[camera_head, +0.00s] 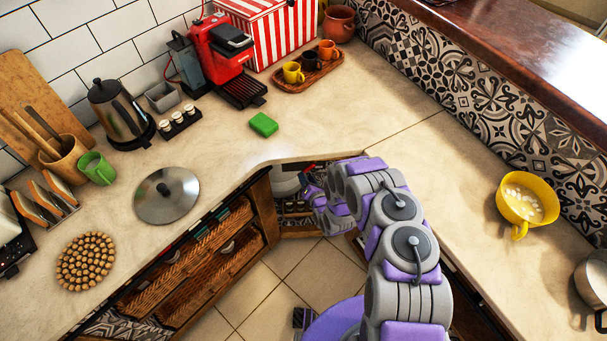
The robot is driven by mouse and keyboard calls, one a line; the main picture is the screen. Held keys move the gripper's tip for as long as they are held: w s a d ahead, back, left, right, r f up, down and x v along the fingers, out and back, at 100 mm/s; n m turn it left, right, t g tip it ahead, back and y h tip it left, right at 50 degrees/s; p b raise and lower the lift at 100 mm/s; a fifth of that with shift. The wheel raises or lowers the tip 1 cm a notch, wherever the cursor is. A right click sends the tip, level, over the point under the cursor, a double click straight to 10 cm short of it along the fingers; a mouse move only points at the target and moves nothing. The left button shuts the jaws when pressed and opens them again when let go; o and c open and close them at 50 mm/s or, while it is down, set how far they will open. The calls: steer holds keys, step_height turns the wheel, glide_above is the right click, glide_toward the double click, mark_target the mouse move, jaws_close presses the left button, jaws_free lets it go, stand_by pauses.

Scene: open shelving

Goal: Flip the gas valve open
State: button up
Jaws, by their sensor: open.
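The open corner shelf (287,222) lies below the counter, in the middle of the view. A small red part (309,168) shows there just under the counter edge; it may be the gas valve's handle, but it is too small to be sure. A pale rounded object (285,184) sits to its left. My purple and grey arm reaches over the right counter edge into this corner. My gripper (306,188) is open, close below the red part in the picture. I cannot tell whether they touch. My arm hides the shelf's right side.
The counter (330,118) wraps the corner above the shelf, with a green sponge (264,125) on it. A pot lid (166,195) lies at left, and a yellow pot (526,201) stands at right. Wicker drawers (210,255) line the left cabinet. The tiled floor (290,285) is partly clear.

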steer(key=w+a, duration=0.1)
steer(key=w+a+f, duration=0.1)
steer(key=w+a, duration=0.1)
steer(key=shift+w+f, duration=0.15)
steer(key=shift+w, duration=0.15)
steer(key=shift+w+d, duration=0.1)
steer(key=shift+d, duration=0.3)
steer(key=shift+a, duration=0.35)
steer(key=c, duration=0.7)
steer(key=shift+d, duration=0.15)
jaws_close()
